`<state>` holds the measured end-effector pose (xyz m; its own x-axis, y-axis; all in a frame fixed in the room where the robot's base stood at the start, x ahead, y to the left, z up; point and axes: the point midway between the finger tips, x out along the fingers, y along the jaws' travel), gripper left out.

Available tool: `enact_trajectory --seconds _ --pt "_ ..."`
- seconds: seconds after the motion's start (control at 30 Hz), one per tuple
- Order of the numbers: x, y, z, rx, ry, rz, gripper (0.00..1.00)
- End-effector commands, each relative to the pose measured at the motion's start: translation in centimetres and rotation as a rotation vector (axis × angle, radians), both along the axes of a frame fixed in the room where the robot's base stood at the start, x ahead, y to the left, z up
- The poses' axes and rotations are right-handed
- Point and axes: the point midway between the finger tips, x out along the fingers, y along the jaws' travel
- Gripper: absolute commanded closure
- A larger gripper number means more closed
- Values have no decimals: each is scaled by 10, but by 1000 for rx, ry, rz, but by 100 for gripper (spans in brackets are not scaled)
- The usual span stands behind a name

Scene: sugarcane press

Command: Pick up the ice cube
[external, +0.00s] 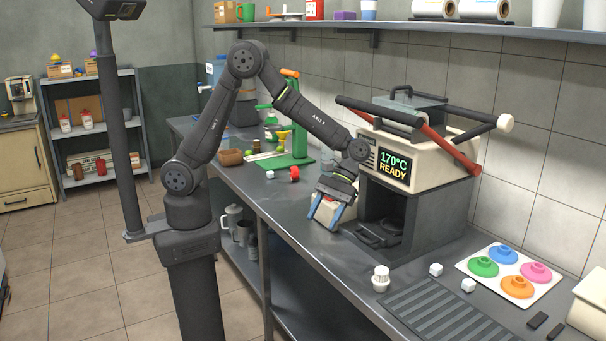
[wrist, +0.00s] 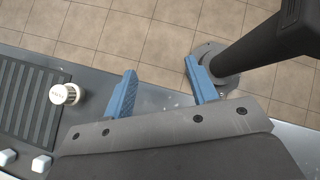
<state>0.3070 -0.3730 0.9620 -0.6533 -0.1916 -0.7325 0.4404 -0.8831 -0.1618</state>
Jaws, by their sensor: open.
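Small white cubes that look like ice cubes lie on the metal counter. One cube (external: 435,269) and another cube (external: 468,285) are in front of the press, near the ribbed mat. A third white cube (external: 270,174) lies farther back, near the green board. In the wrist view two cubes show at the lower left, one cube (wrist: 8,158) beside another cube (wrist: 41,163). My gripper (external: 322,222) is open and empty above the counter's front edge, left of the press and well apart from the front cubes. Its blue fingers (wrist: 160,70) show over the counter edge and floor.
The press (external: 420,190) reads "170°C READY". A white fluted object (external: 380,280), also in the wrist view (wrist: 64,94), stands between my gripper and the front cubes. A dark ribbed mat (external: 440,312) and a tray of coloured lids (external: 500,252) lie to the right. A shelf (external: 420,28) runs above.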

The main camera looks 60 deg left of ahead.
Motion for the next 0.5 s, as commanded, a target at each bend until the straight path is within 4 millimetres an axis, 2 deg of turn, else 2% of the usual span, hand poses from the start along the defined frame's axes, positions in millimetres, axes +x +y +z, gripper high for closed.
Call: enact_trajectory --seconds 0.07,0.17,0.23,0.4,0.5 --pt "13 -22 -9 71 -117 -126 47" --pt "44 -54 -16 137 -304 -242 47" --pt "71 -82 -17 166 -456 -306 47" --pt "130 -157 0 177 -812 -402 47" --pt "153 -193 15 166 -969 -431 47"
